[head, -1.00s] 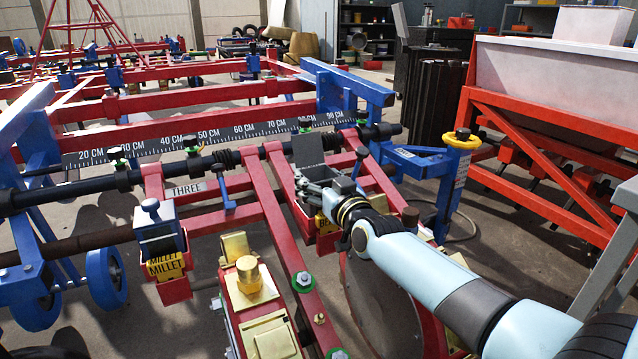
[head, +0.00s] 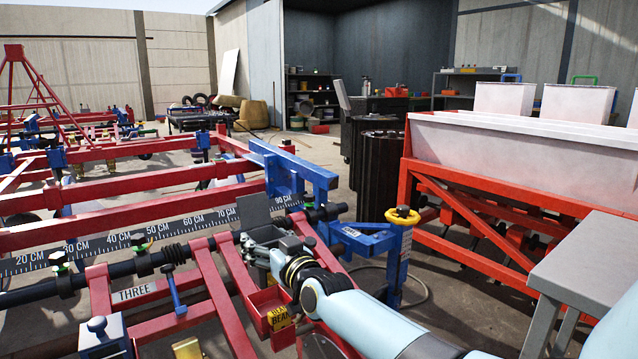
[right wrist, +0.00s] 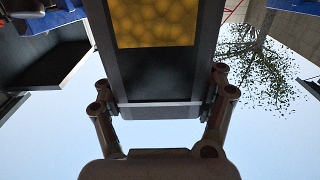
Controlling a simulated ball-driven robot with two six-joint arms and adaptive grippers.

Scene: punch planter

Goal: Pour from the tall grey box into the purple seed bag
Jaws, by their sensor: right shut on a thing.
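The tall grey box (head: 291,244) is at my right gripper (head: 268,258), above a red holder labelled BEAN (head: 270,301). In the right wrist view the two fingers of the right gripper (right wrist: 162,92) press on both sides of the dark grey box (right wrist: 160,74). Yellow round grains (right wrist: 155,22) show inside it. A flat grey panel, apparently a lid (head: 257,212), stands up beside the box. Whether the box touches the red holder cannot be told. The purple seed bag is not seen in any view. My left gripper is not in view.
Red planter beams and a centimetre scale (head: 190,221) surround the right gripper. A blue bracket with a yellow knob (head: 402,215) stands to its right. A red frame with a white trough (head: 525,145) and a grey table (head: 592,262) are at right. A black drum (head: 378,175) stands behind.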

